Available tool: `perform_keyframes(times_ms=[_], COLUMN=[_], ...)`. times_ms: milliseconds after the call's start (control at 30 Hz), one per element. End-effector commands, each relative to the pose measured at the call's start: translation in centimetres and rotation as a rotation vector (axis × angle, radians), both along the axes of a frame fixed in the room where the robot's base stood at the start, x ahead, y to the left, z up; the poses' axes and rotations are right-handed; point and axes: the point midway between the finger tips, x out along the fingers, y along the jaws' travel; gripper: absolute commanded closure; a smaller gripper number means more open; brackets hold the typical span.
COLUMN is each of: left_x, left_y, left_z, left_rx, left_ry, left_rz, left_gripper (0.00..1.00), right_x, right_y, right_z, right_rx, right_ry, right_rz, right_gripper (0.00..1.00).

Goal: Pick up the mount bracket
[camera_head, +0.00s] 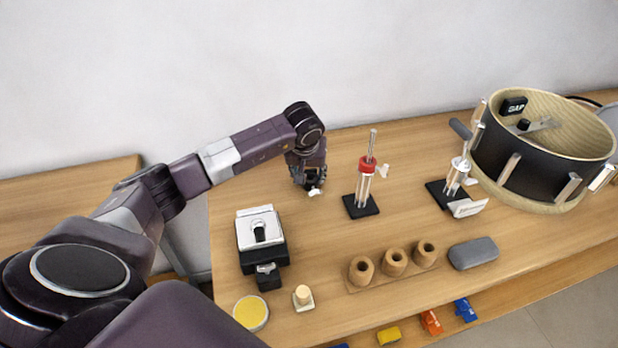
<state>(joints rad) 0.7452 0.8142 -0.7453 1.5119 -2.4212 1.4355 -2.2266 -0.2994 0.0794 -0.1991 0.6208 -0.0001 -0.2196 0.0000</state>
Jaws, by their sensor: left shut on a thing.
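My left gripper (311,184) points down over the back left part of the table, left of the red-collared stand. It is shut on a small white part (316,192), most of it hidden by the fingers. This part looks like the mount bracket, but it is too small to tell its shape for sure. I cannot tell whether it touches the table. My right gripper is not in view.
A red-collared stand (366,187) and a silver stand (455,178) are upright to the right. A drum shell (490,150) stands far right. A vise (262,238), a wooden block with holes (394,264) and a grey case (473,253) are nearer.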

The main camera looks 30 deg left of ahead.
Motion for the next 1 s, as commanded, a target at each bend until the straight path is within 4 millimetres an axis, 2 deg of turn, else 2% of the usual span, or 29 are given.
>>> perform_keyframes(times_ms=[167, 267, 500, 633, 800, 1000], left_x=[0.2, 0.2, 0.2, 0.2, 0.1, 0.0], left_y=[0.1, 0.1, 0.0, 0.0, 0.0, 0.0], left_z=[2.7, 5.1, 12.3, 15.4, 18.1, 19.5], left_rx=[0.001, 0.003, 0.000, 0.000, 0.000, 0.000], left_ry=[-0.009, -0.010, -0.010, -0.008, -0.004, -0.001], left_rz=[0.000, -0.001, -0.001, 0.000, -0.001, 0.000], left_gripper=[0.88, 0.88, 0.88, 0.88, 0.88, 0.88], right_x=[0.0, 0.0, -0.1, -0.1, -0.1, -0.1], right_y=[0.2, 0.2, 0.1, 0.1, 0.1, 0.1], right_z=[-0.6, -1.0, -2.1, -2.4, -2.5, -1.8], right_rx=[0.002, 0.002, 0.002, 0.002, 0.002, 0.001], right_ry=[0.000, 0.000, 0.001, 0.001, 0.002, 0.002], right_rz=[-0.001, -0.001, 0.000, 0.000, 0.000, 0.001], right_gripper=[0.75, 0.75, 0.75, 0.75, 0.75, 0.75])
